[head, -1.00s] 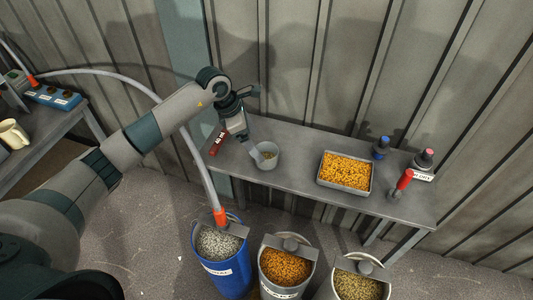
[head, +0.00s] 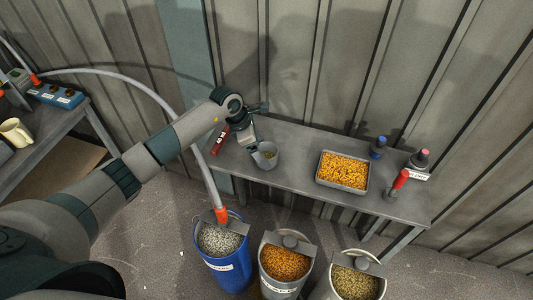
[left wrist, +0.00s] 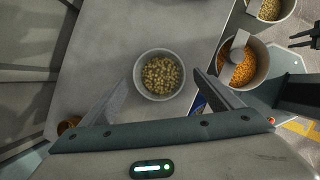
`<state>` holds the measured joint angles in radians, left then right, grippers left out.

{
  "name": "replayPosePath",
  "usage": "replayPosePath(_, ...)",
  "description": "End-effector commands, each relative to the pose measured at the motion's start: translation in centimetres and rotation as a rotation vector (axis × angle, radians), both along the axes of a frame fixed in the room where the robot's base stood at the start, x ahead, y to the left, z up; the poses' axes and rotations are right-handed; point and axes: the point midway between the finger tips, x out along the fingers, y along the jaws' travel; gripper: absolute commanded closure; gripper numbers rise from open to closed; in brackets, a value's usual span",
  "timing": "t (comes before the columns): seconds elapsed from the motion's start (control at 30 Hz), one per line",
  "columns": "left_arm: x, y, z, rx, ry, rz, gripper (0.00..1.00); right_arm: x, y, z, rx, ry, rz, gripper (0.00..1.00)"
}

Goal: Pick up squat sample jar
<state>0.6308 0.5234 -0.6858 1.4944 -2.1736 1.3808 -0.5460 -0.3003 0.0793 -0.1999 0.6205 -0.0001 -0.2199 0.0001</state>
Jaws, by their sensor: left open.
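The squat sample jar (head: 268,158) is a short grey open-topped pot on the metal bench, near its left end. In the left wrist view the jar (left wrist: 159,75) shows from above, with a grey rim and pale greenish-brown grains inside. My left gripper (head: 254,148) is open at the jar's left side in the head view. In the left wrist view my left gripper's fingers (left wrist: 160,88) spread to either side of the jar, with gaps. I cannot tell their height against its rim. A dark pronged part at the right edge may be my right gripper (left wrist: 304,39).
A red-brown labelled block (head: 219,140) lies left of the jar. A tray of orange pieces (head: 343,187), a blue-topped bottle (head: 378,148) and red-handled tool (head: 399,181) are farther right. A blue drum (head: 229,276) and two grey bins stand below the bench's front edge.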

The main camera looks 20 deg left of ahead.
Motion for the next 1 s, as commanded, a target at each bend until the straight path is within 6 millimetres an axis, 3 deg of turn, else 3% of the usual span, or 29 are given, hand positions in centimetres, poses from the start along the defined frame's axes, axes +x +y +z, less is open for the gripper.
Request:
replayPosePath(0.23,0.3,-0.7,-1.7,-0.001,0.001,0.001,0.15,0.0,0.0,0.9,0.0,0.0,0.0,0.69)
replayPosePath(0.67,0.3,-0.7,-1.8,0.0,0.0,0.0,0.15,0.0,0.0,0.8,0.0,0.001,0.0,0.69)
replayPosePath(0.7,0.3,-0.7,-1.8,0.0,0.0,0.0,0.17,0.0,0.0,0.8,0.0,0.001,0.0,0.69)
replayPosePath(0.87,0.3,-0.7,-1.8,0.0,0.0,0.0,0.55,0.0,0.0,0.8,0.0,0.001,0.0,0.69)
replayPosePath(0.9,0.3,-0.7,-1.8,0.0,0.0,0.0,0.6,0.0,0.0,0.8,0.0,0.001,0.0,0.69)
replayPosePath(1.0,0.4,-0.7,-1.8,-0.001,0.0,0.0,0.6,0.0,0.0,0.8,0.0,0.001,0.0,0.69)
